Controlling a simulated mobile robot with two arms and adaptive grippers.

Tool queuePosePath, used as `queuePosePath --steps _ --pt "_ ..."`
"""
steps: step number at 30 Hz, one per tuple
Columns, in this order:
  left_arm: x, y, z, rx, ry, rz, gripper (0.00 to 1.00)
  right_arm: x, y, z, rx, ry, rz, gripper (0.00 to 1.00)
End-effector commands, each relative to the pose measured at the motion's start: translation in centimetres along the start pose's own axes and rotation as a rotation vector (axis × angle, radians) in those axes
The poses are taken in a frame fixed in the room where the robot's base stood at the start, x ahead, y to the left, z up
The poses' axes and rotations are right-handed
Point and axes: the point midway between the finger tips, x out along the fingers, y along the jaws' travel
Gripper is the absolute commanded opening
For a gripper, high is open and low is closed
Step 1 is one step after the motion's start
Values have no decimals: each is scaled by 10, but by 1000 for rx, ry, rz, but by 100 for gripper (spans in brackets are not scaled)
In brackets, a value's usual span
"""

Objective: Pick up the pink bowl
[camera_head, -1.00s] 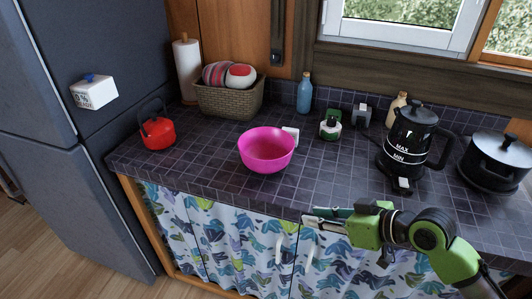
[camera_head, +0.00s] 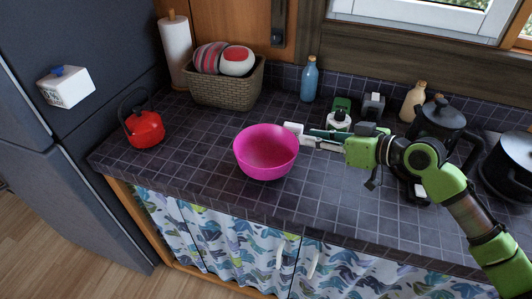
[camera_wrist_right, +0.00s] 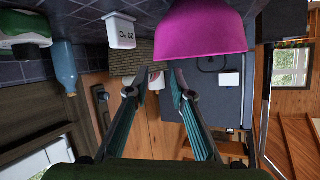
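The pink bowl (camera_head: 265,155) stands upright and looks empty on the dark tiled counter in the head view. It also shows upside down at the top of the right wrist view (camera_wrist_right: 203,30). My right gripper (camera_head: 312,138) comes in from the right, its fingers pointing left toward the bowl's right side. A gap remains between the fingertips and the bowl. In the right wrist view the two fingers of my right gripper (camera_wrist_right: 160,77) are apart with nothing between them. My left gripper is in neither view.
A small white box (camera_head: 293,128) stands just behind the bowl's right rim. A red kettle (camera_head: 144,128) is at left, a basket (camera_head: 227,88) behind. Counter left of the bowl is clear.

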Motion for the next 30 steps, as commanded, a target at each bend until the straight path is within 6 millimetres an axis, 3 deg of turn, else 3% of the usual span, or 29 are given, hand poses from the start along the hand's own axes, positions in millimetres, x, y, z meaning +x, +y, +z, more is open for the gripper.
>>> queuePosePath --steps 6,11,19,29,30 --pt "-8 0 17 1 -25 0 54 30 0 -2 0 2 0 22" --pt "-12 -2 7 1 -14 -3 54 40 0 -2 1 0 -1 22" --pt "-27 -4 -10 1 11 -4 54 77 1 -5 1 0 0 22" --pt "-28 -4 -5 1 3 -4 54 86 2 -2 -1 0 1 22" --pt "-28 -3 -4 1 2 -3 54 86 2 -2 -1 0 1 14"
